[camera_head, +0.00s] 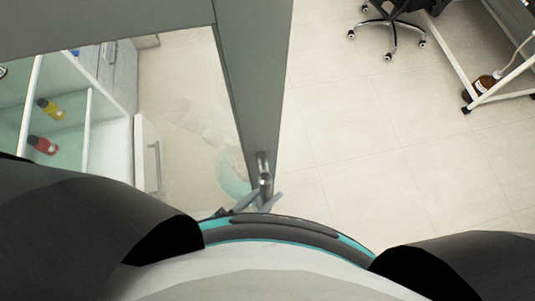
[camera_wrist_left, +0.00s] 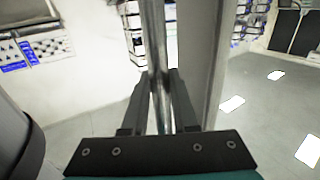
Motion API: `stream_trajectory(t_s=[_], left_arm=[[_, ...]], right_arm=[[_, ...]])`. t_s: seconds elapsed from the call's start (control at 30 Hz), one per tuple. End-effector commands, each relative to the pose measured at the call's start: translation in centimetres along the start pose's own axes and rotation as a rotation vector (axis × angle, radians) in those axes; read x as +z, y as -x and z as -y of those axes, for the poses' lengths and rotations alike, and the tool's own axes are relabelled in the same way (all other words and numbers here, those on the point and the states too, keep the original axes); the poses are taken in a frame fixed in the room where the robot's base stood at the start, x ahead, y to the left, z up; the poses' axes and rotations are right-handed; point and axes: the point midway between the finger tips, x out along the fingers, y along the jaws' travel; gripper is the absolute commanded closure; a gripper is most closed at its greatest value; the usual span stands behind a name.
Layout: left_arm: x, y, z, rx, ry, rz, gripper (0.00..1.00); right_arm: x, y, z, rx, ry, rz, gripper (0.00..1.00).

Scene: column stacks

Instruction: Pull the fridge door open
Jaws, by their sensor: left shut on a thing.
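The fridge door has a grey frame (camera_head: 256,85) and a clear glass pane (camera_head: 185,95) in the head view. Its upright metal handle (camera_head: 264,171) is near the door's lower right edge. My left gripper (camera_head: 263,199) is shut on the handle, partly hidden behind my own body. In the left wrist view the handle bar (camera_wrist_left: 157,60) runs upright between the two fingers of my gripper (camera_wrist_left: 160,82), with the door frame (camera_wrist_left: 203,60) just right of it. How far the door stands open is hard to tell. My right gripper is out of view.
White shelves hold a yellow bottle (camera_head: 50,109) and a red bottle (camera_head: 43,145) at left. A white cabinet front (camera_head: 147,155) is beside them. An office chair (camera_head: 388,22) and a white-framed table (camera_head: 480,80) stand at upper right. Tiled floor right of the door is clear.

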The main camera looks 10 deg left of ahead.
Motion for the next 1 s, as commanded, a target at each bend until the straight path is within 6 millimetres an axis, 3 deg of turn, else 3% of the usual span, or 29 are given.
stream_trajectory(t_s=[0.23, 0.27, 0.5, 1.0], left_arm=[[0.06, 0.02, 0.01, 0.000, -0.001, 0.002, 1.00], [0.06, 0.02, 0.01, 0.000, 0.000, 0.002, 0.71], [0.04, 0.00, 0.02, 0.000, 0.000, 0.001, 0.44], [0.01, -0.01, 0.02, 0.000, 0.000, 0.001, 0.43]], right_arm=[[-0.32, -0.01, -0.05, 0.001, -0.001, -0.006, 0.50], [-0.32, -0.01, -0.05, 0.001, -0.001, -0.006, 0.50], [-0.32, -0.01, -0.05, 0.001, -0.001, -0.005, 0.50], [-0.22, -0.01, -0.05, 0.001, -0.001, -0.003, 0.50]])
